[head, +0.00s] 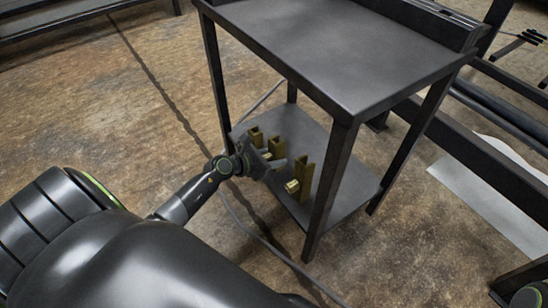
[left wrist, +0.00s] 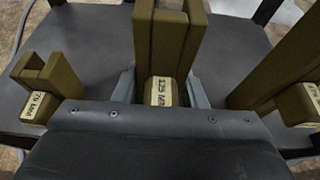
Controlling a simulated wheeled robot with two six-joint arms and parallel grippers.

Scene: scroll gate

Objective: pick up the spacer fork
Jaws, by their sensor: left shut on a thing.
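Several brass-coloured spacer forks stand on the lower shelf of a dark metal table: a small one (head: 256,136), a middle one (head: 277,146) and a tall one (head: 303,176). My left gripper (head: 268,160) reaches in over the shelf and is shut on the middle fork. In the left wrist view the middle fork (left wrist: 168,40) stands between the two grey fingers (left wrist: 162,92), its label reading about "125 MM". The small fork (left wrist: 48,76) is to the left and the tall fork (left wrist: 285,62) to the right, both apart from the fingers.
The table's top (head: 340,50) overhangs the lower shelf (head: 345,185). A front leg (head: 330,190) stands close to the right of the tall fork. A cable (head: 262,240) runs over the floor. A dark frame (head: 480,160) stands at the right.

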